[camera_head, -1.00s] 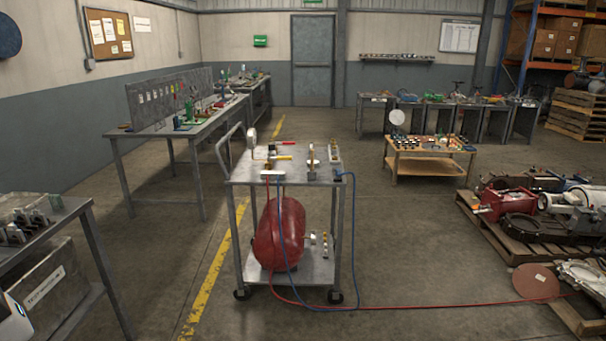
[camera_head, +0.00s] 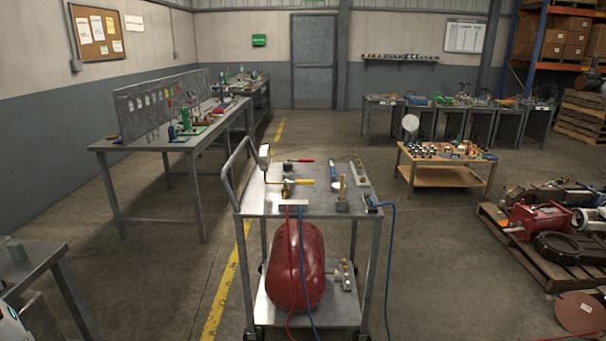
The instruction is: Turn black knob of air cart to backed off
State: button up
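The air cart (camera_head: 320,207) stands ahead of me at the middle of the head view, a grey metal cart with a push handle at its left. A red tank (camera_head: 296,268) lies on its lower shelf. Its top carries a gauge (camera_head: 264,154) at the left, a yellow-handled valve (camera_head: 304,182), a red-handled valve (camera_head: 301,161) and small brass fittings. The black knob cannot be made out for certain at this distance. My gripper is not in view; only a white piece of my own body shows at the lower left corner.
Red and blue hoses (camera_head: 391,250) hang from the cart to the floor. A grey bench (camera_head: 35,260) stands close at the left. Pallets with machine parts (camera_head: 543,217) lie at the right. The floor between the cart and the pallets is clear, apart from hoses.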

aim_at(287, 165)
jog(key=i+j, duration=0.3)
jog(key=i, duration=0.2)
jog(key=i+j, duration=0.65)
jog(key=i, duration=0.3)
jog(key=i+j, duration=0.35)
jog(key=i, duration=0.15)
jog(key=i+j+u, duration=0.1)
jog(key=i+j, duration=0.2)
jog(key=i, duration=0.2)
jog(key=i+j, duration=0.3)
jog(key=i, duration=0.15)
